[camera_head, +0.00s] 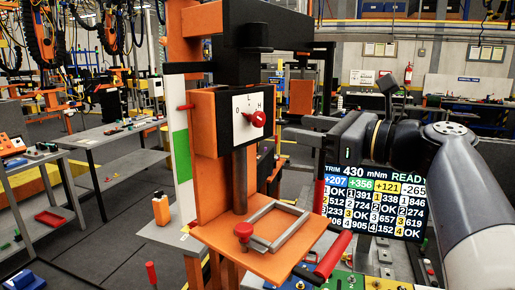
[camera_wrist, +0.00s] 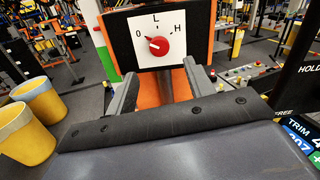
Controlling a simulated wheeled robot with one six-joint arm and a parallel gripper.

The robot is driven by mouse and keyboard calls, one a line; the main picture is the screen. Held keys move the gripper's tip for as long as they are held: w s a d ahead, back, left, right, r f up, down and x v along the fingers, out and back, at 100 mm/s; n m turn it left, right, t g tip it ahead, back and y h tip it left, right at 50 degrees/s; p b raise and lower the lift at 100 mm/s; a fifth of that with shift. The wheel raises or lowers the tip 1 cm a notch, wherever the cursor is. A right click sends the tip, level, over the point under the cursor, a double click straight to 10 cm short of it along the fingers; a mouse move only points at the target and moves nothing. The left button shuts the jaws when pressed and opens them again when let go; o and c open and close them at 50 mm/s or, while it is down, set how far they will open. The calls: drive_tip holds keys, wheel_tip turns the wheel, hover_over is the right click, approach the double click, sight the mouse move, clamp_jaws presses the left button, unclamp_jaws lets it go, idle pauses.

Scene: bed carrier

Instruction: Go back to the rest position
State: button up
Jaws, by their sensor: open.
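My gripper (camera_wrist: 160,72) is open and empty, its two grey fingers apart below a white dial plate (camera_wrist: 178,22) in the wrist view. A red round knob (camera_wrist: 158,46) sits on that plate, its pointer toward the O mark at left; L is at top and H at right. In the head view the knob (camera_head: 258,119) and plate (camera_head: 243,106) are on an orange and black machine (camera_head: 204,120). My gripper (camera_head: 300,138) is to the right of the plate there, apart from the knob; its fingertips are hard to make out.
Below the dial, an orange shelf (camera_head: 215,236) carries a grey metal frame (camera_head: 292,211) and a red-topped post (camera_head: 243,230). A readout screen (camera_head: 375,198) stands below my arm. A red handle (camera_head: 334,254) sticks up nearby. Yellow bins (camera_wrist: 38,100) show at left in the wrist view.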

sight(262, 121)
drive_tip(key=p+x, duration=0.2)
drive_tip(key=x, duration=0.7)
drive_tip(key=shift+w+a, duration=0.1)
drive_tip(key=shift+a, duration=0.1)
drive_tip(key=shift+d, duration=0.1)
